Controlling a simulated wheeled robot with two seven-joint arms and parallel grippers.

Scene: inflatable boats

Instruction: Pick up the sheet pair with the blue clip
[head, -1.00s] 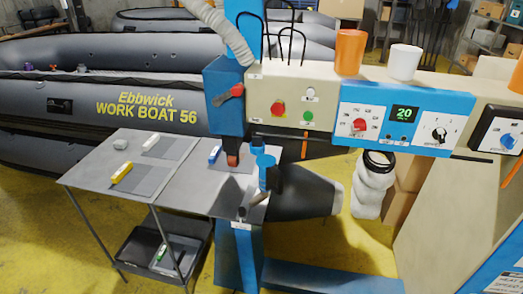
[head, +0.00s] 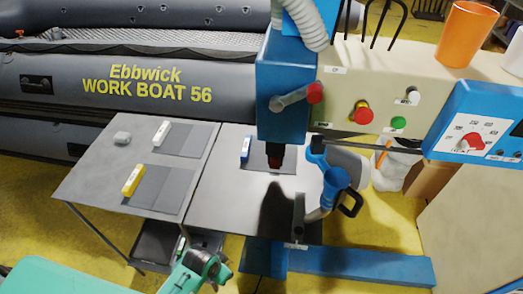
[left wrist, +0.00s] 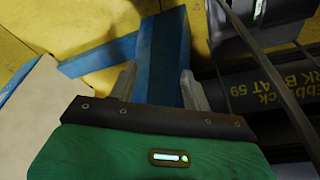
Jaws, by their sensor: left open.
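The blue clip (head: 246,149) lies at the left edge of a dark grey sheet pair (head: 258,166) on the machine's grey table, partly under the blue machine head. My left gripper (left wrist: 158,88) is open and empty in the left wrist view, its two grey fingers apart in front of a blue beam. In the head view my green left arm comes in at the bottom, with a grey end part (head: 205,270) low in front of the tables, well apart from the blue clip. The sheet pair does not show clearly in the left wrist view. My right gripper is not in view.
Sheets with a white clip (head: 161,133) and a yellow clip (head: 133,180) lie on the left table (head: 90,180). The blue machine head (head: 283,95) overhangs the sheet pair. A grey boat (head: 120,85) lies behind.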

